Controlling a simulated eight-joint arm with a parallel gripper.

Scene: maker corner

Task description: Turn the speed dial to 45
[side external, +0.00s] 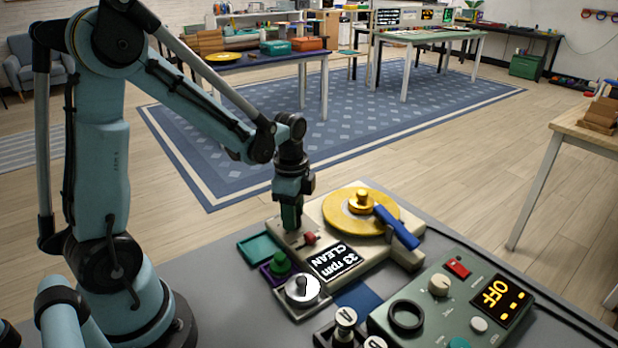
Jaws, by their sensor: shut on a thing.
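The cream turntable (335,228) stands on the grey bench, with a yellow platter (345,220) and a blue arm piece (396,228) across its right side. Its black display (334,262) reads "33 rpm CLEAN". My gripper (292,228) points straight down at the turntable's left corner, its jaws shut on the speed dial. The dial is almost wholly hidden by the jaws, so its pointer cannot be read. A small red control (310,238) sits just right of the jaws.
In front of the turntable are a teal tray (257,247), a green knob (280,262) on a purple base and a silver-and-white dial unit (302,290). A green control box (450,300) reading "OFF" stands at the right. Free space above the turntable is open.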

